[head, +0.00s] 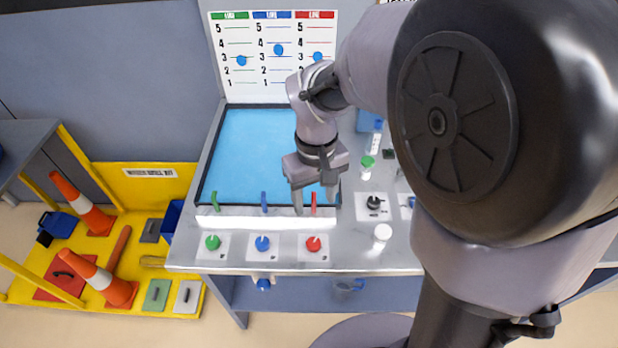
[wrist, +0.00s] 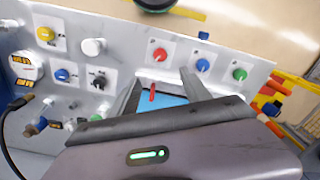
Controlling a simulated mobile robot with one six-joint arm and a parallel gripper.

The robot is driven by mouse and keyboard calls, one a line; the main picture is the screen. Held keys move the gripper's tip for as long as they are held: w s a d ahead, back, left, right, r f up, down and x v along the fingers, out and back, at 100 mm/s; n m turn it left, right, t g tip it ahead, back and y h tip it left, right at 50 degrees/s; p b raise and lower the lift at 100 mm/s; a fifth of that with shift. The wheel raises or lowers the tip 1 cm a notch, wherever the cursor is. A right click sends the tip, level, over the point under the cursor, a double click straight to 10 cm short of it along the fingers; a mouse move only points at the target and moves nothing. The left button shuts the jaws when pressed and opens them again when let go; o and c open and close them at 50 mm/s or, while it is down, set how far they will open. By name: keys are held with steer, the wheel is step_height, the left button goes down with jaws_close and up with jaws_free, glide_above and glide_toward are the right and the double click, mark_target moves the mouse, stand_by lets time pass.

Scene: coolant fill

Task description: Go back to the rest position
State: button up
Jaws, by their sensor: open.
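My gripper (head: 315,200) hangs over the front right part of the blue-surfaced tray (head: 235,150) on the bench, fingers pointing down. The arm reaches in from the right.
Green (head: 212,242), blue (head: 262,243) and red (head: 313,244) knobs line the bench front. A white cap (head: 382,233), a black knob (head: 374,202) and a green-capped vial (head: 367,165) stand to the right. A level chart (head: 275,55) rises behind. A yellow spill-kit rack (head: 150,195) with cones stands left.

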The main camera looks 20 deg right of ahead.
steer(key=s+a+r+m+t+y+b, duration=0.1)
steer(key=s+a+r+m+t+b, duration=0.1)
steer(key=s, duration=0.4)
steer(key=s+a+r+m+t+y+b, duration=0.1)
steer(key=s+a+r+m+t+b, duration=0.1)
steer(key=s, duration=0.5)
steer(key=shift+r+m+t+b, duration=0.65)
steer(key=shift+r+m+t, duration=0.15)
steer(key=shift+m+t, duration=0.15)
